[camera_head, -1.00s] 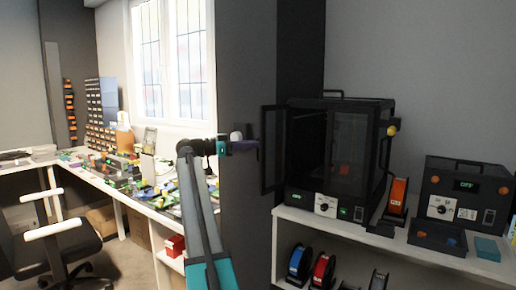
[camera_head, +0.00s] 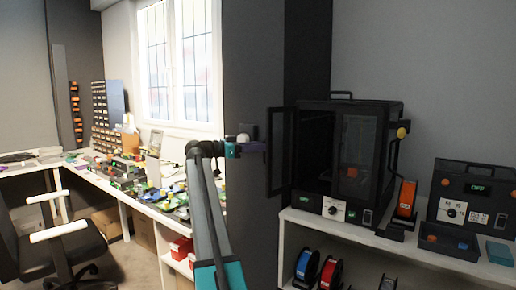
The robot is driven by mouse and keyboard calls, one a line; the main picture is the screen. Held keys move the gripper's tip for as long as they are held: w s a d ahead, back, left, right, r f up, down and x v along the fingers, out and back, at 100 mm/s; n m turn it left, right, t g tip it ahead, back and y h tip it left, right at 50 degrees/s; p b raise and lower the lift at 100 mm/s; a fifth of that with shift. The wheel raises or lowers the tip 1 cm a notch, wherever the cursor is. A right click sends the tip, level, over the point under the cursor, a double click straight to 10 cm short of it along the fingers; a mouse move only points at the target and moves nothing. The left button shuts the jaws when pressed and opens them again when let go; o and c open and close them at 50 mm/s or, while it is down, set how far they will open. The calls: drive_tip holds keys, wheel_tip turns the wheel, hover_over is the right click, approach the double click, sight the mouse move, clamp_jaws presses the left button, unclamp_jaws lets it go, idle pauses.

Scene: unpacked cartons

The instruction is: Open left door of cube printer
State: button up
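The cube printer (camera_head: 345,205) is a black box on a white shelf unit at the right. Its left door (camera_head: 281,150), a dark framed panel, stands swung wide open to the left of the body. The right door (camera_head: 357,150) covers the right half of the front. An orange object shows dimly inside. My gripper (camera_head: 262,147) is at the end of my arm, level with the open left door and at its outer edge. It is too small to tell whether the fingers touch the door or are apart.
A black control box (camera_head: 473,200) and an orange spool holder (camera_head: 406,200) stand right of the printer. A cluttered workbench (camera_head: 150,207) and a chair (camera_head: 62,250) are at the left. A dark wall column rises behind my gripper.

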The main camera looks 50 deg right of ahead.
drive_tip(key=shift+w+a, duration=0.1)
drive_tip(key=shift+a, duration=0.05)
drive_tip(key=v, duration=1.3)
drive_tip(key=shift+w+a, duration=0.2)
drive_tip(key=shift+a, duration=0.15)
